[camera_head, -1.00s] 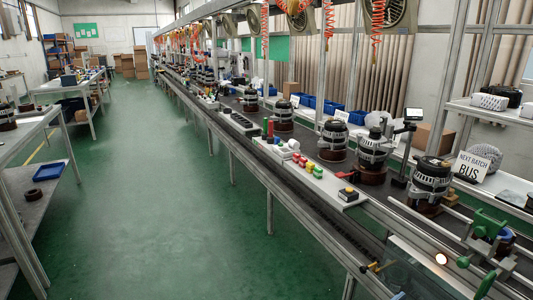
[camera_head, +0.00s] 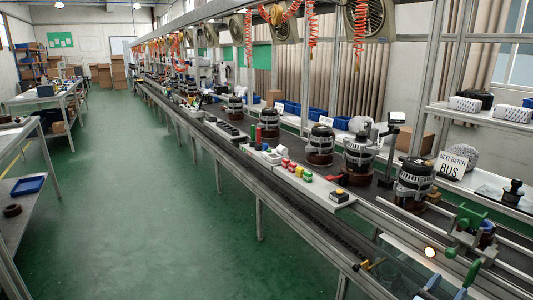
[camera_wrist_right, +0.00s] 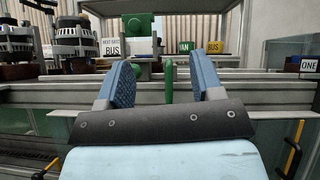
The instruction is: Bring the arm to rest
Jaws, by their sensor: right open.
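My right gripper (camera_wrist_right: 162,62) shows in the right wrist view, with two blue ridged fingers standing well apart. Nothing is held between them. My left gripper is in neither current view.
The conveyor line carries several alternators (camera_head: 414,183) on brown bases. A green clamp fixture (camera_head: 470,222) stands at the near right, beside a glowing round lamp (camera_head: 430,252). A "NEXT BATCH BUS" sign (camera_head: 452,165) stands behind. The green floor aisle (camera_head: 150,220) is clear.

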